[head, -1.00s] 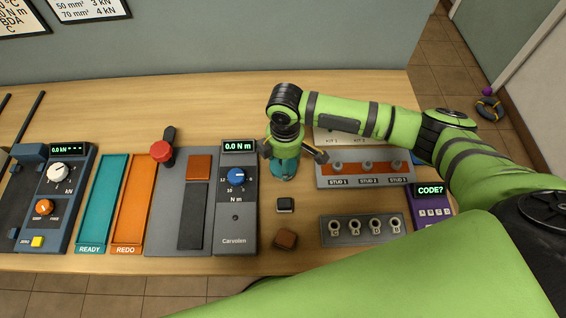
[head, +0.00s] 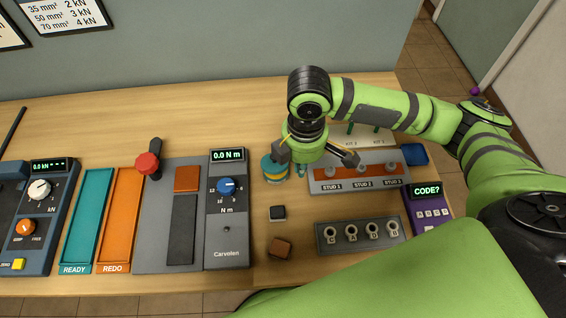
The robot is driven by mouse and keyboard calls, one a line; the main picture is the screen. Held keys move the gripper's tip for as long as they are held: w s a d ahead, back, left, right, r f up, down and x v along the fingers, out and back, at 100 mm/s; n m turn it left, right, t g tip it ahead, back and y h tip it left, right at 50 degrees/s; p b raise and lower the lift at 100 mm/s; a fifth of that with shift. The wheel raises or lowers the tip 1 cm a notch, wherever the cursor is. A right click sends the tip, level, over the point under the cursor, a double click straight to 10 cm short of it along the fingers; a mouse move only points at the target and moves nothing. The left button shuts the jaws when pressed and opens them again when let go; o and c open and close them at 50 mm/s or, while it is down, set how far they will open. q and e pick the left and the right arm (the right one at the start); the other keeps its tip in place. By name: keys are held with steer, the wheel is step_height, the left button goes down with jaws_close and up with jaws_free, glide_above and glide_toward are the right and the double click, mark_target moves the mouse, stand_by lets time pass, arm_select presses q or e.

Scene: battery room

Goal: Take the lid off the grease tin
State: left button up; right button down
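The grease tin (head: 275,172) appears to be the small round teal container with a yellowish band, standing on the table left of the stud block. Its top is partly covered by a finger of my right gripper (head: 315,157), so I cannot tell whether the lid is on. The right gripper hangs above and just right of the tin, its fingers spread wide. A small teal piece (head: 300,170) shows beneath the gripper; I cannot tell what it is. My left gripper is out of view.
A grey socket rack (head: 361,247), a purple code box (head: 428,208), a black block (head: 277,213) and a brown block (head: 279,248) lie nearby. The Carvolen torque unit (head: 228,230) stands left.

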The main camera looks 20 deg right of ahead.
steer(key=s+r, duration=0.1)
steer(key=s+d+r, duration=0.1)
steer(key=s+d, duration=0.1)
steer(key=s, duration=0.1)
steer(key=shift+d+r, duration=0.1)
steer(key=shift+r, duration=0.3)
steer(key=shift+c, duration=2)
jaws_free()
steer(key=shift+r, duration=0.1)
